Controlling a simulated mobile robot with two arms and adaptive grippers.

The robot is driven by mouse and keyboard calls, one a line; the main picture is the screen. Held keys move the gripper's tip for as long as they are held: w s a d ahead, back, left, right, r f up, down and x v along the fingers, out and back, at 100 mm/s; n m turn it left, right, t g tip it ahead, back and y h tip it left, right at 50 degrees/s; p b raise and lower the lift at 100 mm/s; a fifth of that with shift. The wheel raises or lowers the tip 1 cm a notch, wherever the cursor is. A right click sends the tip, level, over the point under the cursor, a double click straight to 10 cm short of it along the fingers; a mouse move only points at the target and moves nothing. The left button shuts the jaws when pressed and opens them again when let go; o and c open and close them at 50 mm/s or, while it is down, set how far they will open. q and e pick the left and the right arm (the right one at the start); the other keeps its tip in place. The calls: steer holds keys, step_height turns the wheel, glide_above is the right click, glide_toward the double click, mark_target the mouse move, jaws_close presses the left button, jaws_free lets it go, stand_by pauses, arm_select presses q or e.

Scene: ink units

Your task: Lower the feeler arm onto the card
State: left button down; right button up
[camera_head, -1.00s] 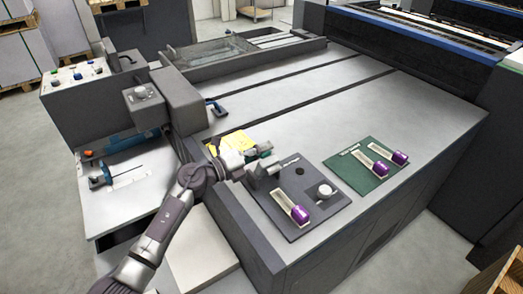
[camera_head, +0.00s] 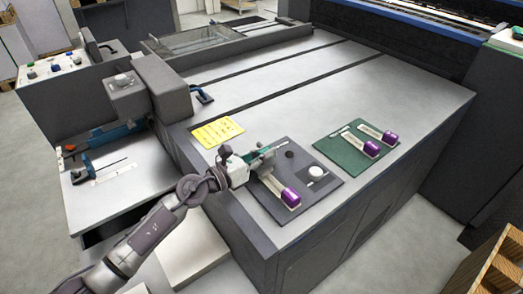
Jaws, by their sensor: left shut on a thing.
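My left gripper (camera_head: 266,157) is over the upper left of a dark grey panel (camera_head: 309,205) on the machine top. It is shut on a small dark part, apparently the feeler arm, mostly hidden by the jaws. A yellow card with print (camera_head: 217,132) lies flat on the machine top, left of and behind the gripper. I cannot tell whether it is the task's card. On the left shelf, a blue clamp with a thin rod (camera_head: 90,167) lies beside a white strip (camera_head: 114,174). My right gripper is not in view.
The grey panel carries a purple-knobbed slider (camera_head: 291,198) and a round pale knob (camera_head: 316,174). A green panel (camera_head: 343,157) with two purple-knobbed sliders is to its right. A small blue lever (camera_head: 202,95) stands at the back left.

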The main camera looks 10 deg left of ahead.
arm_select(q)
steer(key=shift+s+d+f+m+b, duration=0.15)
steer(key=shift+s+f+m+b, duration=0.1)
steer(key=shift+f+m, duration=0.25)
steer(key=shift+s+d+f+m+b, duration=0.15)
steer(key=shift+f+m+b, duration=0.1)
steer(key=shift+m, duration=0.35)
steer(key=c, duration=1.2)
jaws_free()
steer(key=shift+o, duration=0.2)
steer(key=v, duration=1.2)
steer(key=shift+r, duration=0.1)
